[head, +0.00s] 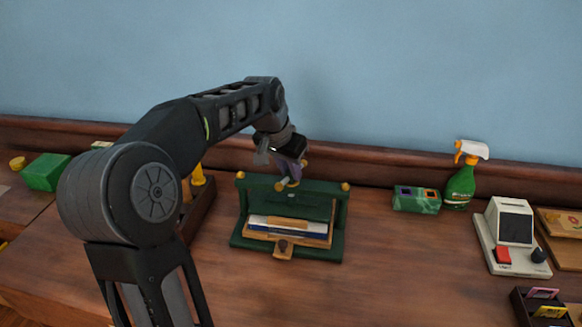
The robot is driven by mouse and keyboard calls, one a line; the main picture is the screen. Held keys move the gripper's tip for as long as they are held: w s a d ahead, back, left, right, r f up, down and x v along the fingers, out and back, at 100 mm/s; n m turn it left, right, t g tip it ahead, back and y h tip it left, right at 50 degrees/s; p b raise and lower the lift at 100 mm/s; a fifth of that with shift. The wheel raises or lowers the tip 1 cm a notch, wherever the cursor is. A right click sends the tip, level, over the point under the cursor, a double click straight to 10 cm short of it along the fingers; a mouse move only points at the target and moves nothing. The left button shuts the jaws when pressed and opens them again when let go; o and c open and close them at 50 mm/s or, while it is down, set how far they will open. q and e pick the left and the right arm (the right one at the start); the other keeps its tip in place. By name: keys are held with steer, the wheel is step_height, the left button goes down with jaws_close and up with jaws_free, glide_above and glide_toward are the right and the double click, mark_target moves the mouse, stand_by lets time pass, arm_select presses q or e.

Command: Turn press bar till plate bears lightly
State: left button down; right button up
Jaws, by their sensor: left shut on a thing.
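A green book press (338,222) stands on the wooden desk in the middle of the head view. Its green plate (290,206) lies above a small stack of books or boards (287,228) with blue, white and tan edges. Any gap between plate and stack is too small to tell. My left gripper (291,172) comes down from above and is shut on the press bar (306,162) at the top of the press. The gripper hides most of the bar and the screw; a brass knob shows below the fingers. My right gripper is not in view.
A green and white spray bottle (461,186) and a green box (416,199) stand right of the press. A white device (508,235) with a dark screen is further right. A wooden tray (199,215) sits left, behind my arm.

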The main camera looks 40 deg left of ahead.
arm_select(q)
steer(key=shift+a+m+h+p, duration=0.15)
steer(key=shift+m+h, duration=0.25)
steer(key=shift+m, duration=0.75)
steer(key=shift+m+h+p, duration=0.15)
steer(key=shift+m+h, duration=0.25)
steer(key=shift+m, duration=0.75)
steer(key=c, duration=1.3)
jaws_free()
steer(key=shift+r, duration=0.1)
steer(key=v, duration=0.7)
steer(key=shift+s+r, duration=0.1)
steer(key=shift+r, duration=0.2)
